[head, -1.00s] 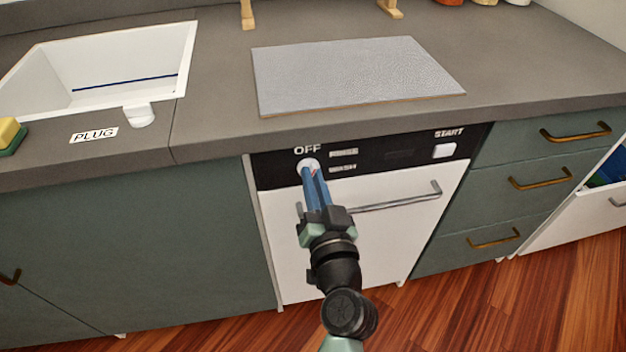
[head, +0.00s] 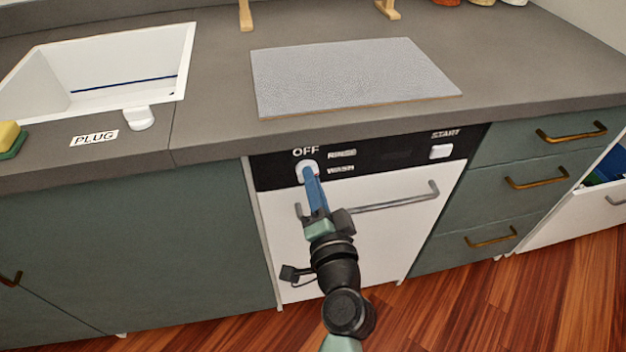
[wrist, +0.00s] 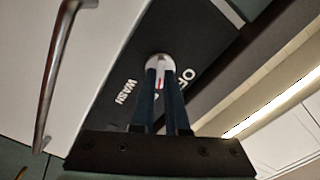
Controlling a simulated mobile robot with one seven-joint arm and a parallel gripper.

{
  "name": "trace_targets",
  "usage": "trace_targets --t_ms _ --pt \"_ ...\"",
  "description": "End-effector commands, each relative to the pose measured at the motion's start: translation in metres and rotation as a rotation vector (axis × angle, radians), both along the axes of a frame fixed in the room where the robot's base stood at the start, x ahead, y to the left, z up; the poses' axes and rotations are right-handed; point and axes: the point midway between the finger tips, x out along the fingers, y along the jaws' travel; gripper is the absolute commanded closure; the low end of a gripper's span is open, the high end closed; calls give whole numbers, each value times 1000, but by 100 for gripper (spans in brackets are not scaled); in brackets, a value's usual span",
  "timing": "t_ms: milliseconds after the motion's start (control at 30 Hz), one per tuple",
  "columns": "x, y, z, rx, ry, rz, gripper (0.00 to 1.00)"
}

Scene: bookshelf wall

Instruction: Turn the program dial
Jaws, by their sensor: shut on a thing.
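The program dial (head: 307,166) is a round white knob on the dishwasher's black control panel (head: 400,152), near its left end. OFF is printed above it, with RINSE and WASH to its right. My gripper (head: 310,175) is shut on the dial, its blue fingers reaching up to it from below. In the wrist view the white dial (wrist: 159,60) sits at the fingertips, and the gripper (wrist: 160,72) has a finger on each side. A small red mark shows between the fingers. I cannot tell exactly which label it points to.
The dishwasher's bar handle (head: 395,202) runs just right of my fingers, and it looms large in the wrist view (wrist: 60,65). A white START button (head: 441,151) is at the panel's right end. The counter edge overhangs above. Drawers with brass handles (head: 538,178) stand to the right.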

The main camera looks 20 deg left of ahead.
Motion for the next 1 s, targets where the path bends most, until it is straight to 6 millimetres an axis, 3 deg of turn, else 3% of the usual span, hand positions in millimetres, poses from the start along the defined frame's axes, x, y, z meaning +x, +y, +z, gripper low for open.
trace_targets --t_ms 433,467,600,1000 --pt "0 0 0 6 5 -1 100" --pt "0 0 0 6 5 -1 84" --pt "0 0 0 6 5 -1 59" --pt "-5 -4 -1 7 5 -1 57"
